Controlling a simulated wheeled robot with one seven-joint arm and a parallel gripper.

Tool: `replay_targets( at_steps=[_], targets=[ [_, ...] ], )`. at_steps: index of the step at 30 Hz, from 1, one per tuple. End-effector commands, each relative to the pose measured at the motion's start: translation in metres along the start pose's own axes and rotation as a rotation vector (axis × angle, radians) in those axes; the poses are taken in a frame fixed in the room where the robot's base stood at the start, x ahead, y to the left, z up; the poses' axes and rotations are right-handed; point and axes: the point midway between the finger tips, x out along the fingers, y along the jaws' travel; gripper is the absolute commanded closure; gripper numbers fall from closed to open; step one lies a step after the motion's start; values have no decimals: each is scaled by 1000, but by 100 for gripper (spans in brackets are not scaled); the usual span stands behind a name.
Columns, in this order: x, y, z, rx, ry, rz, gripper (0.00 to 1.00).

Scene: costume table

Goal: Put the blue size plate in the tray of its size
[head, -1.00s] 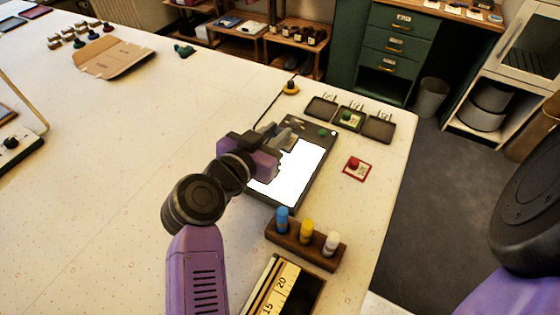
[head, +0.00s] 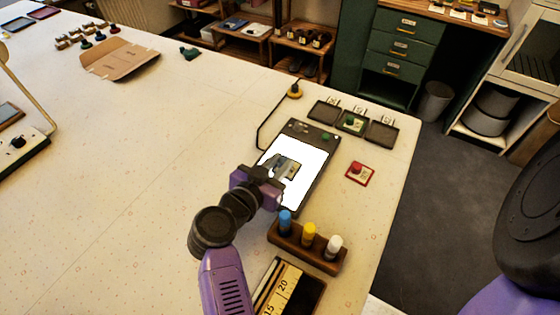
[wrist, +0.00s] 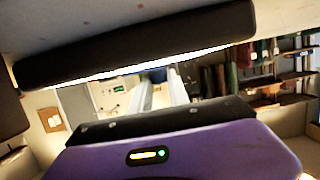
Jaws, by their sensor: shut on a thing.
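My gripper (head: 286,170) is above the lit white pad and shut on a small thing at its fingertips. A bluish patch (head: 281,162) shows there, taken as the blue size plate; the fingers mostly hide it. The wrist view shows the two grey fingers (wrist: 160,92) close together, and no plate is clear there. Three dark trays stand in a row at the table's right edge: left tray (head: 315,114), middle tray (head: 342,127), right tray (head: 381,136). The middle tray holds a green-knobbed plate (head: 353,122). The other two look empty. Small cards stand behind them, too small to read.
A red plate with a red knob (head: 359,173) lies on the table right of the light pad (head: 310,160). A wooden block with blue, yellow and white pegs (head: 304,250) stands in front. A yellow-topped thing with a cable (head: 294,91) is behind the pad.

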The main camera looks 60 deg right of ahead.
Motion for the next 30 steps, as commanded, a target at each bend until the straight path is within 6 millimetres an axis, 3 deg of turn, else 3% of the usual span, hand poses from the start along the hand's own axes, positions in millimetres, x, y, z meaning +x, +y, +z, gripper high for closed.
replay_targets(
  at_steps=[2,3,6,26,30],
  targets=[
    [0,0,1,-1,0,0,100],
    [0,0,2,-1,-1,0,76],
    [1,0,2,0,-1,0,57],
    [3,0,10,2,0,0,56],
    [-32,-1,6,-2,-6,-3,56]
  ],
)
